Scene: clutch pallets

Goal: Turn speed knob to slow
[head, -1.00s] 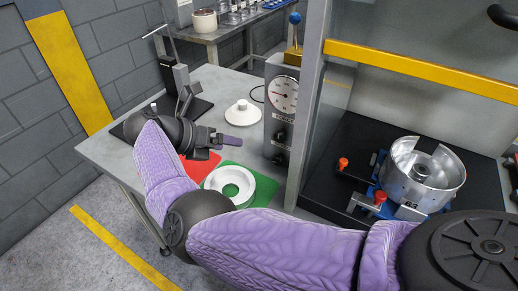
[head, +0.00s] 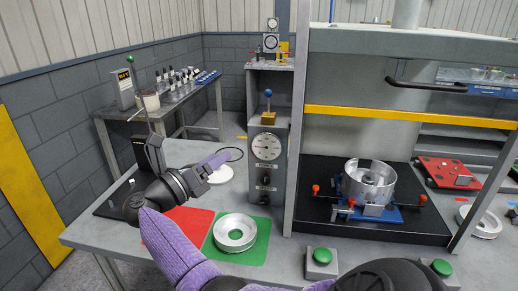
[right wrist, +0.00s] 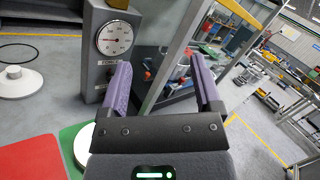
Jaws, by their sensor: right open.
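A grey control box (head: 266,170) stands on the bench, with a round white gauge (head: 266,147) and two dark knobs, one upper (head: 265,180) and one lower (head: 265,197). In the right wrist view, the box (right wrist: 95,75) and gauge (right wrist: 115,38) are left of the open fingers. The left finger hides part of the box's lower front. My left gripper is out of view.
A metal ring (head: 235,233) lies on a green mat (head: 250,256) beside a red mat (head: 186,224). Right of the box are a grey press post (head: 300,130) and a clutch part (head: 370,184) on a blue fixture. Green buttons (head: 322,256) stand in front.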

